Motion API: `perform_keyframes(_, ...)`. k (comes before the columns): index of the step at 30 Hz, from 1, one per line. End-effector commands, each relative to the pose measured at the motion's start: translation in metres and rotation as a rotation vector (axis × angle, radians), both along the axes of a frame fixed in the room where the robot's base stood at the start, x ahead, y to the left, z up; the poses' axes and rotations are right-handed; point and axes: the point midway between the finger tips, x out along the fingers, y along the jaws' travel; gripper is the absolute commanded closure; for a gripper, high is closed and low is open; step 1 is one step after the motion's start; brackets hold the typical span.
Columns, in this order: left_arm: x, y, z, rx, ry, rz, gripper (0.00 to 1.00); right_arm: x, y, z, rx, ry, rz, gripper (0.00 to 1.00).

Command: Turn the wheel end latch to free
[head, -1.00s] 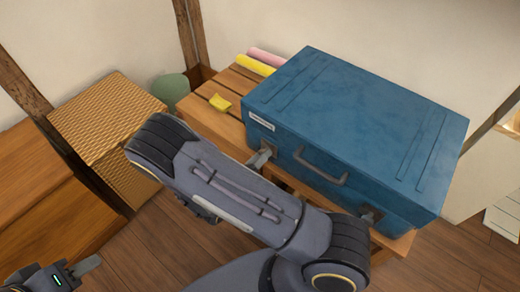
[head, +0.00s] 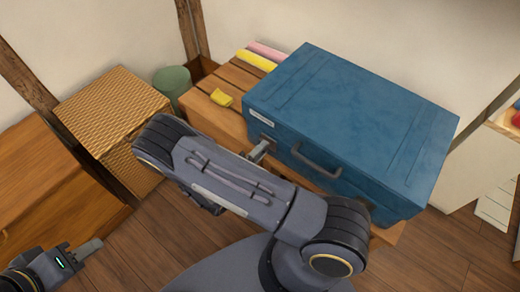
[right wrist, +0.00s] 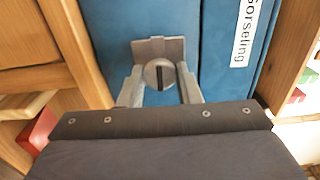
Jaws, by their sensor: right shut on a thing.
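A blue suitcase (head: 350,120) lies flat on a slatted wooden bench, its handle (head: 316,160) facing me. A grey metal latch with a round, slotted knob (right wrist: 160,75) is on its front side, near the white label (right wrist: 248,32). In the right wrist view the knob's dark slot runs upright, parallel to the seam. My right gripper (head: 258,152) is at this latch, with one finger on each side of the knob; it also shows in the right wrist view (right wrist: 159,90). My left gripper (head: 88,250) is low at the left, away from the case; its jaw gap is unclear.
A wicker box (head: 110,115), a green bin (head: 172,82) and a wooden chest (head: 50,190) stand left. My right arm covers part of the bench front.

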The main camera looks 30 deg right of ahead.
Motion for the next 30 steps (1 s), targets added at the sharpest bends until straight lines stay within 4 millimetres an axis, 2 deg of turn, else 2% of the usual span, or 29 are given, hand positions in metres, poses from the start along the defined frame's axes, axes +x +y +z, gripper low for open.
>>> perform_keyframes(17, 0.0000, 0.0000, 0.0015, 0.000, 0.000, 0.000, 0.62, -0.0001, 0.0006, -0.0011, -0.010, 0.032, 0.001, 0.92)
perform_keyframes(18, 0.0000, 0.0000, 0.0015, 0.000, 0.000, 0.000, 0.62, -0.0001, 0.0006, -0.0011, -0.010, 0.032, 0.001, 0.67)
perform_keyframes(22, 0.0000, 0.0000, 0.0015, 0.000, 0.000, 0.000, 0.62, 0.0000, 0.0005, -0.0009, -0.011, 0.031, 0.001, 0.50)
perform_keyframes(30, 0.0000, 0.0000, 0.0016, 0.000, 0.000, 0.000, 0.62, 0.0000, 0.0006, -0.0003, -0.011, 0.029, 0.001, 0.48)
